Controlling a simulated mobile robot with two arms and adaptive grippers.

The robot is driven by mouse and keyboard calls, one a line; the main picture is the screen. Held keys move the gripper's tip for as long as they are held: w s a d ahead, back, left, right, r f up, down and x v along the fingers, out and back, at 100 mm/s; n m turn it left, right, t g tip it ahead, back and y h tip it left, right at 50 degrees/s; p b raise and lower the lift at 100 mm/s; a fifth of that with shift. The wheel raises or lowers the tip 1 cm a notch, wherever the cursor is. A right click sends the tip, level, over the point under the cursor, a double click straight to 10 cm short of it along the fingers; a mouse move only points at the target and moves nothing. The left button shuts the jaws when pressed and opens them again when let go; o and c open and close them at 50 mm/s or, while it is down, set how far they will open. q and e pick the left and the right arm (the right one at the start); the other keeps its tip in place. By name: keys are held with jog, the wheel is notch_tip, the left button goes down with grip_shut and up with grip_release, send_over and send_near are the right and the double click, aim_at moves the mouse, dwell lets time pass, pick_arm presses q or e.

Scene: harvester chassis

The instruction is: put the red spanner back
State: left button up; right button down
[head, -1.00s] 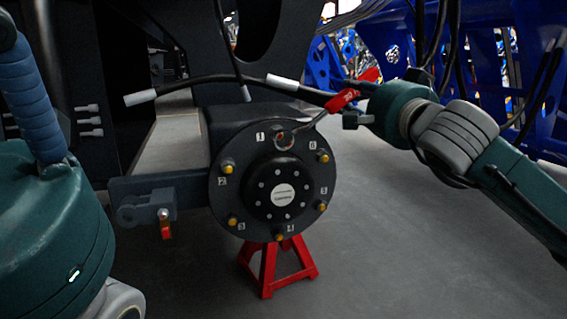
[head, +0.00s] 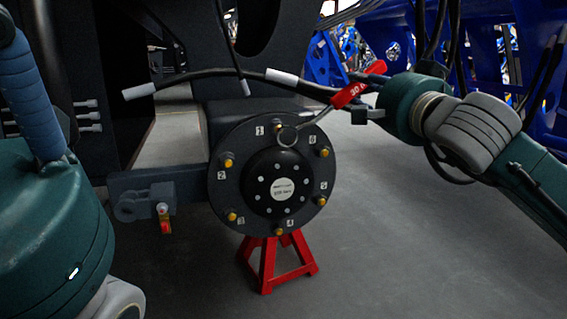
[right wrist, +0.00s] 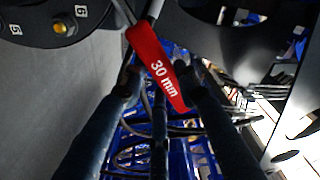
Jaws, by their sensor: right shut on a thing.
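The red spanner (head: 358,86) has a red handle marked 30 mm and a grey shank with a ring end. My right gripper (head: 362,104) is shut on its handle, which also shows between the fingers in the right wrist view (right wrist: 158,68). The ring does not encircle that bolt; the depth gap is hard to tell. My left arm shows at the left, but its gripper is out of view.
A black cable with white ends (head: 200,78) runs across above the hub, close to the spanner. A red jack stand (head: 268,265) stands under the hub. A bracket with a red-tipped pin (head: 165,220) juts out left. Floor at right is clear.

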jog(key=v, duration=0.2)
jog(key=b+v, duration=0.1)
jog(key=v, duration=0.1)
jog(key=shift+s+d+r, duration=0.15)
jog(key=shift+s+d, duration=0.15)
jog(key=a+p+x, duration=0.1)
jog(key=p+x, duration=0.5)
jog(key=x, duration=0.6)
notch_tip(320, 180, down, 6)
jog(key=d+m+b, duration=0.2)
jog(key=m+b, duration=0.1)
jog(key=b, duration=0.1)
jog(key=shift+m, duration=0.4)
